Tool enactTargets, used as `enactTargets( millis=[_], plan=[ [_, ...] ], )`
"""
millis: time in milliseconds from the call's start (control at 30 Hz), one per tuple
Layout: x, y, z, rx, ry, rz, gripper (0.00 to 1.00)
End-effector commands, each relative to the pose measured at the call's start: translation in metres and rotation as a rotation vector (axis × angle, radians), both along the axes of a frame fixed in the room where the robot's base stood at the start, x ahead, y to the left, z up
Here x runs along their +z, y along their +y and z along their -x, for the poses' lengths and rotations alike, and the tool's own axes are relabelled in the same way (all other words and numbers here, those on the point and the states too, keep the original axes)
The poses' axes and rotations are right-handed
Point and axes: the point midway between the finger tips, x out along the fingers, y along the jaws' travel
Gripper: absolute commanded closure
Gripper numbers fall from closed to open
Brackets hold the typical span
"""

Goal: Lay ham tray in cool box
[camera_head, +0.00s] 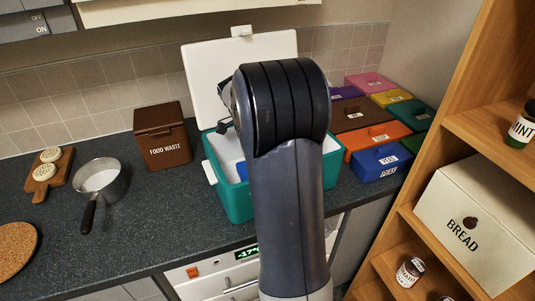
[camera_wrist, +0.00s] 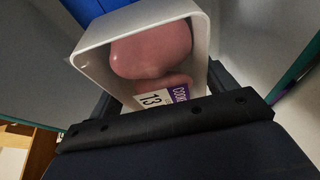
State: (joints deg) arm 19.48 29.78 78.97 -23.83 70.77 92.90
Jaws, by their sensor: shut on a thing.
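The ham tray (camera_wrist: 95,42) is a white open tray with pink ham (camera_wrist: 152,52) and a label reading 13 and COOKED, seen in the wrist view. My gripper (camera_wrist: 165,92) is shut on the tray, which looks tilted in that view. The cool box (camera_head: 237,203) is teal with a white inside; its white lid (camera_head: 205,85) stands open at the back. A blue item (camera_head: 241,171) shows inside it. In the head view my arm covers the middle of the box and hides the tray. A teal edge (camera_wrist: 297,66) shows at right in the wrist view.
A brown food waste bin (camera_head: 162,137) stands left of the box. A saucepan (camera_head: 103,180) and a wooden board (camera_head: 45,180) are further left. Several coloured lidded boxes (camera_head: 380,163) crowd the right side. A wooden shelf (camera_head: 430,215) stands at far right. The front left counter is mostly clear.

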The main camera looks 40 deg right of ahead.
Motion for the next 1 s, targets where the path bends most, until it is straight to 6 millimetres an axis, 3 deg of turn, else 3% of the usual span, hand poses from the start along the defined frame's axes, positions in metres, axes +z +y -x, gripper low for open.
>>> enactTargets(
  millis=[200, 733, 767, 1000],
  plan=[
    [-0.026, 0.0, 0.0, 0.001, 0.001, 0.0, 0.55],
    [-0.036, 0.0, 0.0, 0.0, -0.001, 0.0, 0.55],
    [-0.035, 0.0, 0.0, 0.0, 0.0, 0.0, 0.19],
    [-0.034, 0.0, 0.0, 0.0, 0.001, 0.0, 0.0]
  ],
)
